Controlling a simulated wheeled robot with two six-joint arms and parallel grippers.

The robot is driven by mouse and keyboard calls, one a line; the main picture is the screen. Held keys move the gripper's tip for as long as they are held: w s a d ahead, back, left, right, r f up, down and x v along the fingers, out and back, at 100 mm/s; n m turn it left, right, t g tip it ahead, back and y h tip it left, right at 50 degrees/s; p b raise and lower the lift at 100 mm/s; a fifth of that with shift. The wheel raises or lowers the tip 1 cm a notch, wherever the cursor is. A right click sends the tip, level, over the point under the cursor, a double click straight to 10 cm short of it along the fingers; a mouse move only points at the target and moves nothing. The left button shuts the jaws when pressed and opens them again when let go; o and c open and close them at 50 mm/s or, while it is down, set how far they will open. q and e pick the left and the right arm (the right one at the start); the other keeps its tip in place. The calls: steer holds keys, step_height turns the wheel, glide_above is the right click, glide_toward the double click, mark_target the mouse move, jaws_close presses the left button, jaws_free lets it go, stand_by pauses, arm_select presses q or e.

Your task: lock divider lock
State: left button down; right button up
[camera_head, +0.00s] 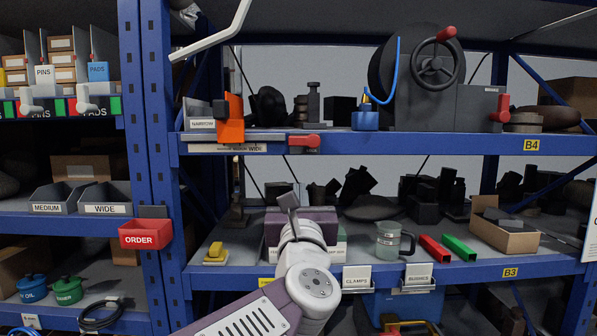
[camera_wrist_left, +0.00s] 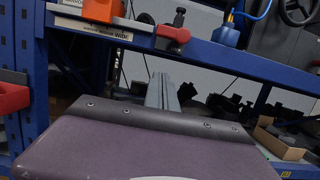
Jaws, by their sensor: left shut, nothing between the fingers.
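The orange divider (camera_head: 232,120) stands upright at the left end of the B4 shelf, beside a tray labelled NARROW (camera_head: 202,124). A red lever (camera_head: 304,141) sits on that shelf's front edge, right of the divider; which part is the divider lock is not marked. The wrist view also shows the orange divider (camera_wrist_left: 102,9) and the red lever (camera_wrist_left: 174,34) above my gripper. My left gripper (camera_head: 287,197) is shut and empty, pointing up, appearing below the red lever and apart from it. The wrist view shows its closed fingers (camera_wrist_left: 162,90). My right gripper is out of view.
The blue B4 shelf beam (camera_head: 420,143) runs above my gripper. The wheel machine (camera_head: 432,65) stands right of the lever. On the lower shelf are a clear jug (camera_head: 390,240) and a cardboard box (camera_head: 505,236). A red ORDER bin (camera_head: 146,234) hangs at the left post.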

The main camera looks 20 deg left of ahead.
mark_target(304, 141)
arm_select(q)
steer(key=w+a+r+p, duration=0.2)
steer(key=w+r+p, duration=0.4)
steer(key=w, duration=0.2)
steer(key=shift+w+a, duration=0.25)
steer(key=shift+w, duration=0.1)
steer(key=shift+w, duration=0.1)
steer(key=shift+a+r+m+p, duration=0.2)
steer(key=shift+r+m+p, duration=0.1)
steer(key=shift+m, duration=0.4)
steer(key=shift+h, duration=0.4)
